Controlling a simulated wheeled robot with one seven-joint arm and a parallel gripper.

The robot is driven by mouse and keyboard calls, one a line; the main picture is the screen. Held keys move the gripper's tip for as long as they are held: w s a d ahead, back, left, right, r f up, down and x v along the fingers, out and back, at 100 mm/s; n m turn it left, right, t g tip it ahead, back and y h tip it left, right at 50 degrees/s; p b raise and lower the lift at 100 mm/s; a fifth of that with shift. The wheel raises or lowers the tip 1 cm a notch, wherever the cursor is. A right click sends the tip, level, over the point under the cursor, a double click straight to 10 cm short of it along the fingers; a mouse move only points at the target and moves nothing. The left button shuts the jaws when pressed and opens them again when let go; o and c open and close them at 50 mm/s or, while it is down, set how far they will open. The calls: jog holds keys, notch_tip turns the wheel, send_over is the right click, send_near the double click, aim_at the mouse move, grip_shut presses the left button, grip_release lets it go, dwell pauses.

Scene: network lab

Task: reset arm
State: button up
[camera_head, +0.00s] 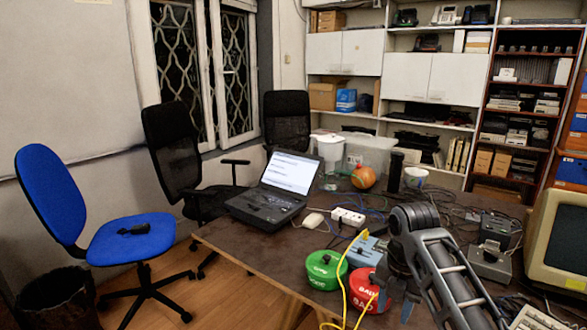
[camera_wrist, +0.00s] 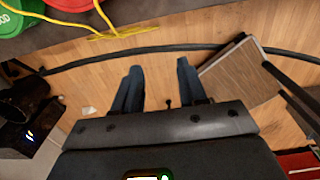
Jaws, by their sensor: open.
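My arm (camera_head: 445,270) reaches over the near right part of the dark table in the head view. My gripper (camera_wrist: 160,85) points down in the wrist view, with its two bluish fingers apart and nothing between them. Wooden floor shows below and between the fingers, with the dark table edge just ahead of them. In the head view the gripper is beside the red container (camera_head: 362,292), partly in front of it. A green container (camera_head: 325,271) stands to the left of the red one.
The table (camera_head: 290,250) also holds a laptop (camera_head: 277,190), a white power strip (camera_head: 348,216), yellow cables (camera_head: 347,290) and an orange round object (camera_head: 363,177). A monitor (camera_head: 560,240) stands at the right. A blue chair (camera_head: 130,237) is at the left, with open floor near it.

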jog(key=s+a+f+m+t+y, duration=0.1)
jog(key=s+a+f+m+t, duration=0.15)
jog(key=s+f+m, duration=0.35)
jog(key=s+a+f+m+t+y, duration=0.1)
jog(key=s+a+f, duration=0.3)
jog(key=f, duration=0.4)
jog(key=s+f+m+t, duration=0.35)
jog(key=s+m, duration=0.45)
jog(key=s, duration=0.6)
jog(key=s+d+r+m+t+h, duration=0.15)
jog(key=s+r+m, duration=0.25)
jog(key=s, duration=0.4)
jog(key=s+d+r+m+t, duration=0.25)
jog(key=s+r+m, duration=0.2)
jog(key=s, duration=0.35)
jog(key=s+d+r+m+t, duration=0.1)
jog(key=s+r, duration=0.3)
jog(key=r, duration=0.4)
jog(key=s+d+r+m+t, duration=0.2)
jog(key=s+r+m, duration=0.2)
jog(key=r, duration=0.4)
jog(key=shift+s+r+t, duration=0.15)
jog(key=shift+s+t, duration=0.25)
jog(key=shift+s, duration=0.3)
jog(key=shift+h, duration=0.25)
